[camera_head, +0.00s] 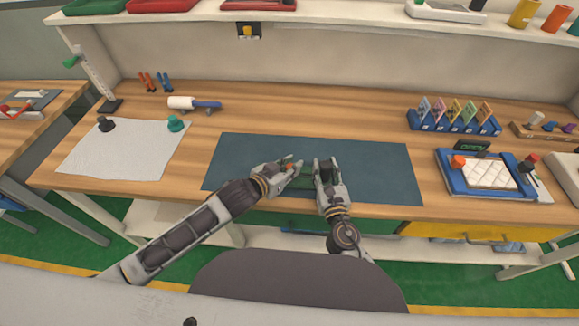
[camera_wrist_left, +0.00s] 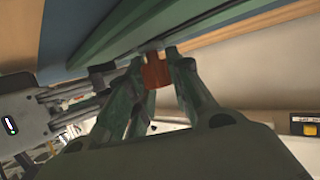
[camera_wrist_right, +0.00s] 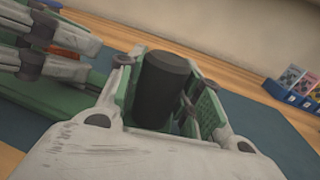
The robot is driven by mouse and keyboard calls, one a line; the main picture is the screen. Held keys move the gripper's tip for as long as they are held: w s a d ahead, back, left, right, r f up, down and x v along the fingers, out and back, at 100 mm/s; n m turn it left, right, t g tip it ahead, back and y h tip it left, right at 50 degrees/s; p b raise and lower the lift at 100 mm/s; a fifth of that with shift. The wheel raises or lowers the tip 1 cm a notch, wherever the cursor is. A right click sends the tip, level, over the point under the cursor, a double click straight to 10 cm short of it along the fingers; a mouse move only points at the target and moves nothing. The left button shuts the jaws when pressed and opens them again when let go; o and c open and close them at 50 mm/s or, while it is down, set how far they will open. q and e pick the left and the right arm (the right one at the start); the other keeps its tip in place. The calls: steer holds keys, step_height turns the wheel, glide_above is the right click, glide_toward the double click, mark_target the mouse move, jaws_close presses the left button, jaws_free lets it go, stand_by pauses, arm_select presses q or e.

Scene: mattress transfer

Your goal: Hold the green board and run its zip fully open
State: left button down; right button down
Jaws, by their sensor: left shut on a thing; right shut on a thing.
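The green board (camera_head: 302,182) lies on the dark blue mat, mostly hidden by my grippers. It shows as a long green strip in the left wrist view (camera_wrist_left: 120,38). My left gripper (camera_head: 292,165) is shut on a small orange-brown block (camera_wrist_left: 155,71), which looks like the zip's pull, beside the board. My right gripper (camera_head: 325,165) is shut on an upright black cylinder (camera_wrist_right: 165,88) at the board's right part. The two grippers are close together. The zip's teeth are too small to make out.
The blue mat (camera_head: 385,170) is clear on both sides of my grippers. A white cloth (camera_head: 115,150) with two knobs lies left. A blue tray with a white quilted pad (camera_head: 488,174) and a rack of coloured cards (camera_head: 453,115) stand right. A white roller (camera_head: 183,103) lies behind.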

arm_select(q)
steer(key=shift+d, duration=1.2)
steer(key=c, duration=1.3)
jaws_free()
steer(key=shift+o, duration=0.2)
steer(key=shift+a, duration=0.25)
